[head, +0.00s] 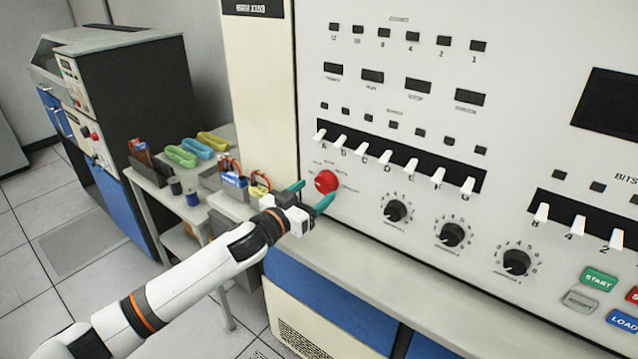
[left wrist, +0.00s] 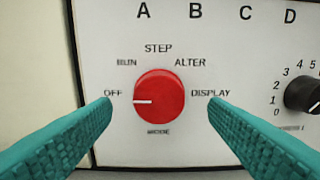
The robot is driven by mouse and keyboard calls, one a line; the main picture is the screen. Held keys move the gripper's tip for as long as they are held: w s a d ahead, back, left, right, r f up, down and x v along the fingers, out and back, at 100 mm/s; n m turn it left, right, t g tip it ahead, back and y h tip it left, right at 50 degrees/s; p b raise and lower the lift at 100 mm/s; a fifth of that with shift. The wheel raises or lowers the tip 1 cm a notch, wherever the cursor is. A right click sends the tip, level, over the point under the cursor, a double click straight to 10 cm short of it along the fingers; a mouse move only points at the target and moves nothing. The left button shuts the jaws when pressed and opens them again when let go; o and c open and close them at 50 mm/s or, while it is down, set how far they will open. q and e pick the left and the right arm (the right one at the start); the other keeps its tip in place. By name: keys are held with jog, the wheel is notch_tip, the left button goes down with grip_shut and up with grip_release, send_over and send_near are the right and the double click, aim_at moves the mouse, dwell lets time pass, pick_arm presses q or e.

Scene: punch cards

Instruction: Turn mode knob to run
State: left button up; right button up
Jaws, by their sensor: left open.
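The red mode knob (head: 326,181) is on the white console panel, below the lettered switches. In the left wrist view the knob (left wrist: 159,99) sits in the middle with its white pointer line toward OFF at the left. The labels OFF, RUN, STEP, ALTER and DISPLAY are around it, with MODE below. My left gripper (head: 311,193) is open, its teal fingers at the knob. In the left wrist view the fingertips (left wrist: 159,101) are left and right of the knob, with gaps to it. My right gripper is not in view.
Black knobs (head: 395,211) stand to the right of the red knob, and white lever switches (head: 383,157) above it. A grey ledge (head: 400,275) runs below the panel. A side table (head: 150,178) with coloured items is at the left.

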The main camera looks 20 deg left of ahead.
aim_at(325, 183)
pick_arm(q)
jog(key=shift+x, duration=1.5)
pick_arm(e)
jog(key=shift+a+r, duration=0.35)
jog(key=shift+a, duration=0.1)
pick_arm(q)
jog(key=c, duration=1)
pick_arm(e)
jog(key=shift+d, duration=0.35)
pick_arm(q)
jog(key=shift+p, duration=0.3)
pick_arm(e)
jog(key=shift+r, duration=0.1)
pick_arm(q)
jog(key=m+p, duration=0.1)
jog(key=m, duration=0.3)
jog(key=shift+m, duration=0.3)
jog(key=m, duration=0.4)
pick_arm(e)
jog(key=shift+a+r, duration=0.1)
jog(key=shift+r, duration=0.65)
